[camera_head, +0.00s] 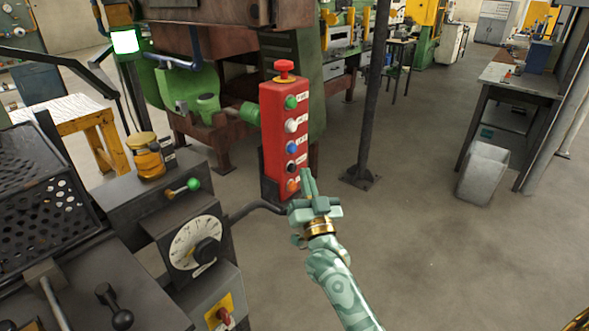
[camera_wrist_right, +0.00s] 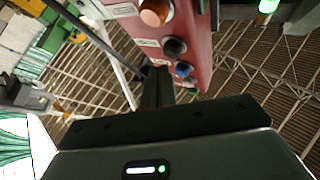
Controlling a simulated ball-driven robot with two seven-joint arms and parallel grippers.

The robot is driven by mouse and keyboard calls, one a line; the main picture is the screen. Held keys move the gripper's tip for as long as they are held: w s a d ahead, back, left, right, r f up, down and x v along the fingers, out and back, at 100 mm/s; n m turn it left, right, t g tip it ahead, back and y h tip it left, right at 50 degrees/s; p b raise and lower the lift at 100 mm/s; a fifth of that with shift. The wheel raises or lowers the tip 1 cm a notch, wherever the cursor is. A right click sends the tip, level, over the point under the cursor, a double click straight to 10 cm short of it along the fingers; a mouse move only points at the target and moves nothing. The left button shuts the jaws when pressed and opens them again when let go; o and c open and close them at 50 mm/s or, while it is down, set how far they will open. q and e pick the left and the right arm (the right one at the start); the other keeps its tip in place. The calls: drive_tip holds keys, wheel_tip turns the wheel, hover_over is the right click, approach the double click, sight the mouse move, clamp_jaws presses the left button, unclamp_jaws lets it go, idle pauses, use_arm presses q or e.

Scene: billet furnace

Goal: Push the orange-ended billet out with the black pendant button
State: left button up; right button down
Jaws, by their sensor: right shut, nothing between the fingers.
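A red pendant box (camera_head: 270,125) hangs upright at the middle of the head view, with a red mushroom knob (camera_head: 284,67) on top. Down its face run a green, a white, a blue, a black button (camera_head: 291,168) and an orange button (camera_head: 292,185). The black button also shows in the right wrist view (camera_wrist_right: 174,47), between the orange and blue buttons. My right gripper (camera_head: 307,176) is shut and empty, its fingertips close by the pendant's lower end. I cannot tell whether they touch it. My left gripper is out of view. I see no orange-ended billet.
A grey bin (camera_head: 484,173) stands at the right by a workbench. The floor at lower right is clear.

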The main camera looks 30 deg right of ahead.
drive_tip(key=shift+w, duration=0.1)
drive_tip(key=shift+w+a, duration=0.15)
drive_tip(key=shift+w, duration=0.1)
drive_tip(key=shift+w+a, duration=0.2)
drive_tip(key=shift+w, duration=0.25)
idle(0.7)
drive_tip(key=shift+s+d, duration=0.1)
drive_tip(key=shift+s, duration=0.05)
drive_tip(key=shift+s+d+p, duration=0.25)
drive_tip(key=shift+s+p, duration=0.25)
drive_tip(key=shift+s, duration=0.2)
drive_tip(key=s+p, duration=0.1)
drive_tip(key=s+d+p, duration=0.1)
drive_tip(key=s, duration=0.1)
drive_tip(key=s+d, duration=0.1)
drive_tip(key=shift+s+p, duration=0.35)
drive_tip(key=shift+p, duration=0.05)
